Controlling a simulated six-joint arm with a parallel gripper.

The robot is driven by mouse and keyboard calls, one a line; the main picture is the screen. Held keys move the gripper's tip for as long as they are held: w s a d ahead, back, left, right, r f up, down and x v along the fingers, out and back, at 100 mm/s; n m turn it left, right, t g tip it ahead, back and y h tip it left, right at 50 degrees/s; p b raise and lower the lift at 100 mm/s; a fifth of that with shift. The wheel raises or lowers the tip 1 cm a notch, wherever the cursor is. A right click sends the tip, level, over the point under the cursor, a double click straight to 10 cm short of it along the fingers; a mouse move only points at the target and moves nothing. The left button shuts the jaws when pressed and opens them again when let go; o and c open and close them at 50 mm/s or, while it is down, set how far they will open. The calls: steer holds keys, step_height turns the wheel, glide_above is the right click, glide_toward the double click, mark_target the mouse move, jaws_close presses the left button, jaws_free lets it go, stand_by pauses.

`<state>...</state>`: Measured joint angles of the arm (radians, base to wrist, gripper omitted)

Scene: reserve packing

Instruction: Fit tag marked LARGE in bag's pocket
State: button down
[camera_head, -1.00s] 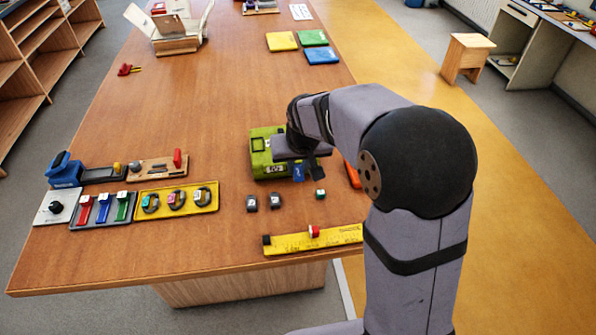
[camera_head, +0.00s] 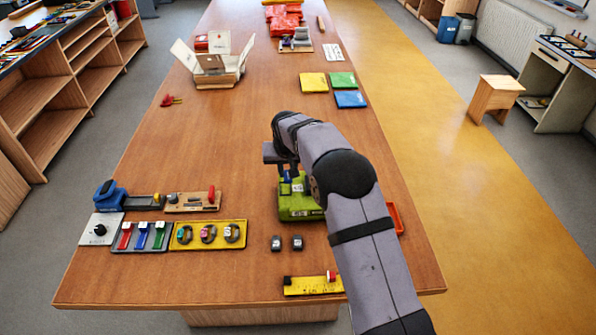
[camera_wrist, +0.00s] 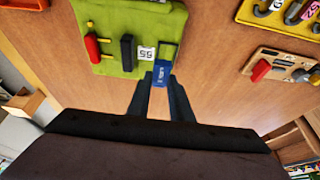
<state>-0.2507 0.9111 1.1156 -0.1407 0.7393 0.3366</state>
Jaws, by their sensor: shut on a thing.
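The green bag (camera_head: 300,209) lies on the wooden table under my gripper. In the wrist view the bag (camera_wrist: 118,18) shows a red piece, a black piece, a white "55" label and a dark-edged pocket or window (camera_wrist: 169,51). My gripper (camera_wrist: 160,82) is shut on a blue tag (camera_wrist: 161,73), which sticks out past the fingertips. The tag's end overlaps the pocket's near edge in this view; I cannot tell whether it is inside. Its lettering is too small to read. In the head view my gripper (camera_head: 290,174) is over the bag's far part.
Two small dark pieces (camera_head: 287,243) lie in front of the bag, with a yellow ruler (camera_head: 313,286) nearer the edge. A yellow tray (camera_head: 207,247) of rings stands to the left. An orange-red item (camera_head: 396,217) lies right, partly behind my arm.

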mark_target(285, 176)
steer(key=shift+w+a+f, duration=0.1)
steer(key=shift+w+a, duration=0.35)
steer(key=shift+f, duration=0.1)
steer(key=shift+f+b, duration=1)
steer(key=shift+f, duration=1.1)
steer(key=shift+f+b, duration=0.5)
steer(key=shift+b, duration=0.3)
stand_by(1.4)
stand_by(0.3)
steer(key=c, duration=1.1)
jaws_free()
steer(key=shift+r, duration=0.15)
